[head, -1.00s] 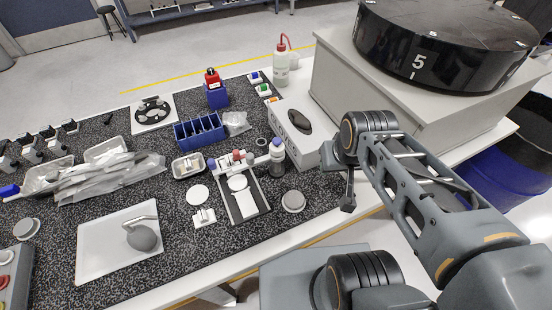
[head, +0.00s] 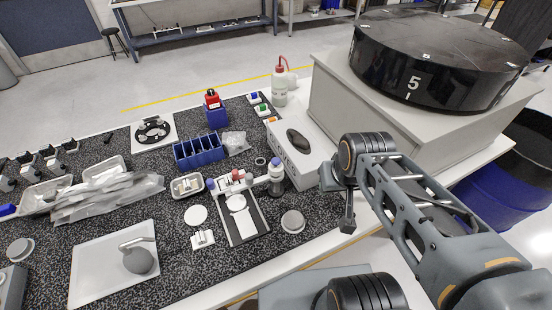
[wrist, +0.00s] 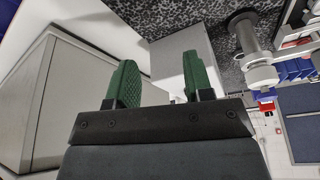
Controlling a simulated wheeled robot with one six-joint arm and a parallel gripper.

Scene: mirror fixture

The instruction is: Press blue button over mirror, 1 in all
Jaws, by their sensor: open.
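The mirror fixture (head: 250,222) stands on the speckled counter, a tray with a pale round disc (head: 237,203). Above its far end is a white crossbar with red parts (head: 238,175). A small blue round cap (head: 210,184), probably the blue button, is at the bar's left end. A blue-purple cap (head: 275,162) tops a grey post at its right end. My gripper (head: 347,225) hangs right of the fixture, clear of it, beside the white box. In the wrist view its green fingers (wrist: 158,82) are apart and empty; the grey post (wrist: 262,75) is at right.
A white box with a dark oval top (head: 298,140) stands between fixture and arm. A grey cabinet bears a black turntable marked 5 (head: 440,60). A blue bin (head: 200,150), a round grey puck (head: 293,221) and a white board (head: 90,265) lie around the fixture.

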